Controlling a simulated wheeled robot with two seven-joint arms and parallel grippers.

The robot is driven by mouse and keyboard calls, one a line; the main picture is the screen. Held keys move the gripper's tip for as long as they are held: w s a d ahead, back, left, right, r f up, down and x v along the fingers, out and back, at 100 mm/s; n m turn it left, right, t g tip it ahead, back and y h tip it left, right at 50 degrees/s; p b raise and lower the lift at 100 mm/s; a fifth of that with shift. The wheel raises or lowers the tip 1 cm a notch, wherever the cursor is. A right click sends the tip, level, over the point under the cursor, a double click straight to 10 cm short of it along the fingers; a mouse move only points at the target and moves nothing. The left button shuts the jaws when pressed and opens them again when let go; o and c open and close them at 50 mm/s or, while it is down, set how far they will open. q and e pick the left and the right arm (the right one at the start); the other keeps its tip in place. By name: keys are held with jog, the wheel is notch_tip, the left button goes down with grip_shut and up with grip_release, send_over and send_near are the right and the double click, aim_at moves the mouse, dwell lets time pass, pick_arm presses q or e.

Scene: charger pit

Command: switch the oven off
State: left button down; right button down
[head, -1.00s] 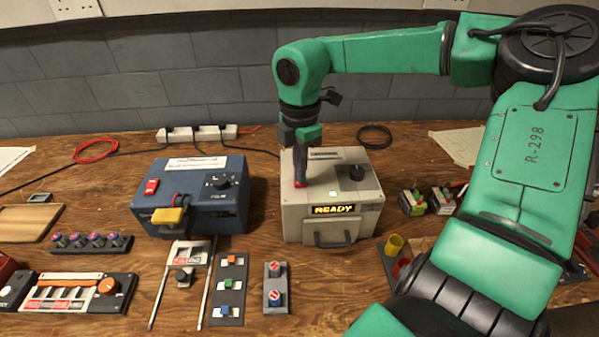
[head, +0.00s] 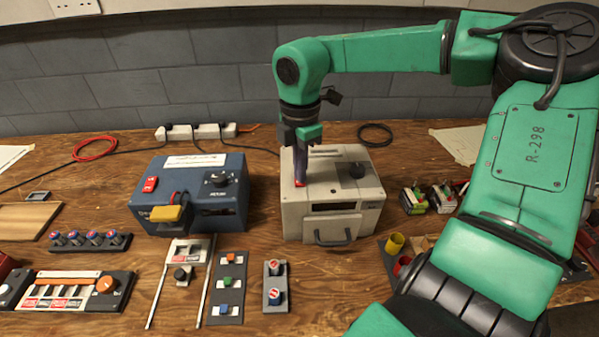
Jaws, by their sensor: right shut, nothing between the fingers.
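My right gripper (head: 301,178) is shut and points down at the left part of the oven's top. Its tips are at a red switch (head: 299,184), which they partly hide. I cannot tell whether they touch it. My left gripper is not in view.
A blue machine (head: 165,190) with a knob and a yellow part stands left of the oven. Battery-like blocks (head: 427,200) stand to its right. Small switch panels (head: 229,285) lie in front. A power strip (head: 195,132) and cable coils lie behind.

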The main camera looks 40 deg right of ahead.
notch_tip(320, 180, up, 6)
jog(key=p, duration=0.3)
jog(key=shift+r, duration=0.25)
dwell(0.3)
